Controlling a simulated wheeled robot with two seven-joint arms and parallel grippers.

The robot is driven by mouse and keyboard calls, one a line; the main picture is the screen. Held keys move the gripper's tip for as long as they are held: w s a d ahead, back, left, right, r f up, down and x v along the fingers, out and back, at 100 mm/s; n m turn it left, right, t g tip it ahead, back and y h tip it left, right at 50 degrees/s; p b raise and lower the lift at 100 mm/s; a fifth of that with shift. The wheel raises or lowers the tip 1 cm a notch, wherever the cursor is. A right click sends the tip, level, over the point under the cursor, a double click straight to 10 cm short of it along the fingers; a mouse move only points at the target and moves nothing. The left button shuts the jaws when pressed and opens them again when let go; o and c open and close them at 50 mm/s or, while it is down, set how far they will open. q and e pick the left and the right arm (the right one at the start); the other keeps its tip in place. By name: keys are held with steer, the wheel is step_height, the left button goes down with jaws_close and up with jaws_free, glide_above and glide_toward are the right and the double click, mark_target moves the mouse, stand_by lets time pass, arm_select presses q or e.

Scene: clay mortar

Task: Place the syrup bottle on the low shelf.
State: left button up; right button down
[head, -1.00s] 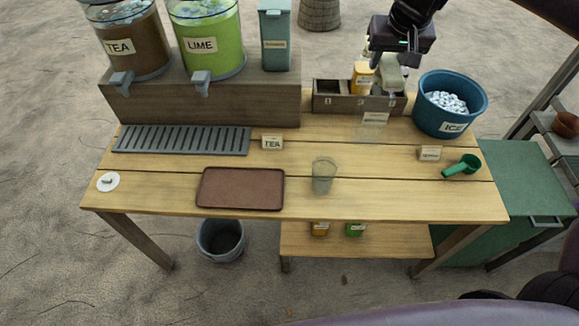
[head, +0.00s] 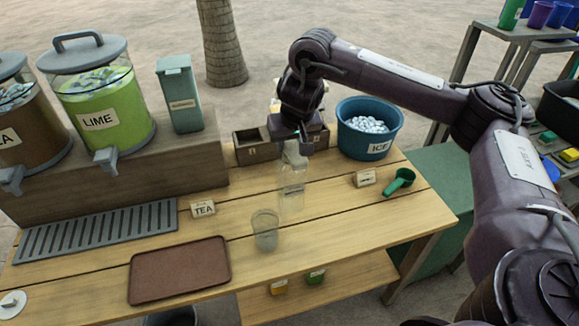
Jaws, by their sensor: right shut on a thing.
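My right gripper (head: 291,141) is shut on the neck of a clear, see-through bottle (head: 292,182), the likely syrup bottle. It holds the bottle upright in front of the wooden rack; whether its base touches the table cannot be told. The low shelf (head: 355,277) is a wooden board under the table's front right part. A yellow-labelled item (head: 279,287) and a green-labelled item (head: 316,276) stand on it, partly hidden by the tabletop edge. My left gripper is out of view.
The wooden rack (head: 256,151) is behind the bottle, partly covered by my gripper. A clear glass (head: 265,231) stands before it. Ice bucket (head: 369,128), green scoop (head: 399,181), small signs and brown tray (head: 180,270) are on the table. The low shelf's right part is bare.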

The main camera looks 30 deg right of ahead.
mark_target(290, 181)
steer(key=shift+f, duration=2.55)
steer(key=shift+s+f, duration=0.1)
steer(key=shift+f, duration=0.05)
steer(key=c, duration=1)
jaws_free()
steer(key=shift+o, duration=0.3)
